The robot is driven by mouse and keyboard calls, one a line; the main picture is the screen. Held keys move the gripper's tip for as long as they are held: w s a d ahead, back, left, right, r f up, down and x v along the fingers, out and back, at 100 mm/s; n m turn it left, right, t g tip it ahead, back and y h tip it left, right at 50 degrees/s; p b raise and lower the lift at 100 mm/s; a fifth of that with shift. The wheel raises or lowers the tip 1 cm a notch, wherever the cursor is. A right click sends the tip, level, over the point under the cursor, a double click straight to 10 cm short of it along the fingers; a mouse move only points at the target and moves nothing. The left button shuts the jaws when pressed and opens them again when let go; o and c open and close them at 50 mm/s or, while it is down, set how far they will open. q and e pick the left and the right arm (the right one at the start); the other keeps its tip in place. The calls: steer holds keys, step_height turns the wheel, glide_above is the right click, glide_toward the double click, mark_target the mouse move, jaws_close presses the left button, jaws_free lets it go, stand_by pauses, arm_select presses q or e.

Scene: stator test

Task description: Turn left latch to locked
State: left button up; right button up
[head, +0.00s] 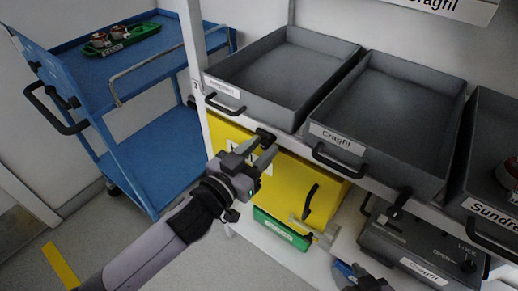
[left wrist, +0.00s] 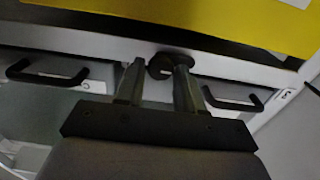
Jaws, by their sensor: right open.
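The left latch (head: 265,136) is a small black knob on the white rail below the left grey tray. It shows as a dark round knob in the left wrist view (left wrist: 168,66). My left gripper (head: 256,153) is at this latch. In the left wrist view its fingers (left wrist: 158,82) are apart, with the knob between their tips. The right finger overlaps the knob and a gap shows on the left, so contact is unclear. A second black latch (head: 399,200) is further right on the rail. My right gripper (head: 356,275) is low at the bottom edge, partly cut off.
Grey trays (head: 375,128) with black handles sit above the rail. A yellow box (head: 290,190) and a green box (head: 279,229) are below. A grey case (head: 420,245) stands at lower right. A blue cart (head: 160,150) with a green tray (head: 140,33) is at left.

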arm_select(q)
steer(key=c, duration=0.5)
